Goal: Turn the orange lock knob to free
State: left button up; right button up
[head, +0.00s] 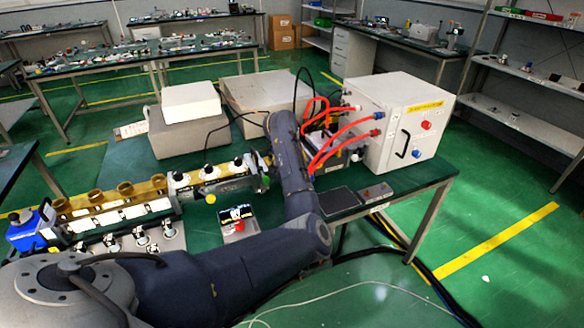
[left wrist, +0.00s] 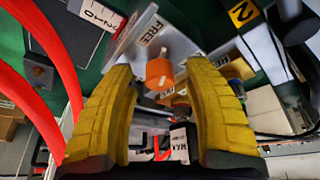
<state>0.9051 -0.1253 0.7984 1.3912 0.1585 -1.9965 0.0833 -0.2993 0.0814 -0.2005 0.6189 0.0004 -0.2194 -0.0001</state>
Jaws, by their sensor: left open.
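The orange lock knob (left wrist: 159,73) shows in the left wrist view, on a pale metal part with a FREE label (left wrist: 152,30) above it. My left gripper (left wrist: 157,66) is open, with one ridged yellow finger on each side of the knob in the picture. Gaps show between the knob and both fingers; I cannot tell how far beyond the tips it lies. A second orange part (left wrist: 180,99) shows lower between the fingers. In the head view my left arm reaches toward the generator, and its gripper cannot be made out. My right gripper is in neither view.
Red tubes (left wrist: 55,65) run close on the left in the left wrist view. In the head view red cables (head: 345,132) run to a white cabinet (head: 405,122). A long metal assembly (head: 115,205) lies left of my arm. Grey boxes (head: 190,132) stand behind it.

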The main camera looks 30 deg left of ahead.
pick_arm(q)
jog(key=v, duration=1.1)
jog(key=shift+w+d, duration=0.1)
